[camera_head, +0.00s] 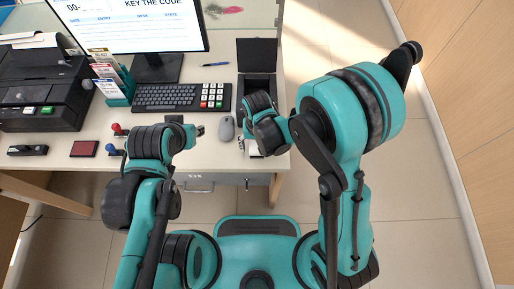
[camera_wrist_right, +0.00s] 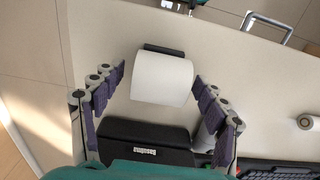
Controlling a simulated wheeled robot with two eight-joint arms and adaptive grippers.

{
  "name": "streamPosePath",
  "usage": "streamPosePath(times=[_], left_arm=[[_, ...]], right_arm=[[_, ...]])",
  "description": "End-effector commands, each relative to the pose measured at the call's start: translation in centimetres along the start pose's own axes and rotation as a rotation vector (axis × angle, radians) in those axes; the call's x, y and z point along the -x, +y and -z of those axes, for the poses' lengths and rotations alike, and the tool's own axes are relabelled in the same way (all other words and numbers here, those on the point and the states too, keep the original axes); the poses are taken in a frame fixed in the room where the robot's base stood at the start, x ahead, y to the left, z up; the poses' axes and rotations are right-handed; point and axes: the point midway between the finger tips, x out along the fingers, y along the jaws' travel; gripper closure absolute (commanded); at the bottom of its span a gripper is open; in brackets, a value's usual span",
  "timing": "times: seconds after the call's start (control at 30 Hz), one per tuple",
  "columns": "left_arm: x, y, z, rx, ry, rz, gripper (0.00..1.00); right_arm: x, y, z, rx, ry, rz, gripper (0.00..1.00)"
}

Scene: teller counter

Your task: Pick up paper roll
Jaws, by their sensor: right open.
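A white paper roll (camera_wrist_right: 162,80) lies on the counter near its front edge, with a dark strip along its edge. In the head view only a white bit of it (camera_head: 255,149) shows below my right gripper (camera_head: 246,141). In the right wrist view my right gripper (camera_wrist_right: 159,79) is open, its purple-padded fingers to the left and right of the roll. The roll appears between the fingertips, not gripped; the height gap is hard to judge.
A black open box (camera_head: 257,55) stands just behind the roll. A monitor (camera_head: 130,25), printer (camera_head: 40,95) and stamps (camera_head: 117,130) stand further left. The counter's right edge is close.

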Motion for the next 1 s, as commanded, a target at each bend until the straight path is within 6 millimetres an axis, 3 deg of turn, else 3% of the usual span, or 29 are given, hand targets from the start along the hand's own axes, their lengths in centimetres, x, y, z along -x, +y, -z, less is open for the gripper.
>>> streamPosePath(times=[0.1,0.13,0.33,0.77,1.0], left_arm=[[0.1,0.0,0.1,0.000,0.000,0.000,0.68],[0.1,0.0,0.1,0.000,0.000,0.000,0.68],[0.1,0.0,0.1,0.000,0.000,0.000,0.68],[0.3,0.0,0.2,0.000,0.000,0.000,0.68],[1.8,0.0,1.3,0.000,0.000,0.000,0.68]], right_arm=[[0.1,0.0,0.0,0.000,0.000,0.000,0.27],[0.1,0.0,0.0,0.000,0.000,0.000,0.32],[0.1,0.0,0.0,0.000,0.000,0.000,0.83],[0.8,0.0,0.0,0.000,0.000,0.000,0.83],[4.7,0.0,0.0,0.000,0.000,0.000,0.83]])
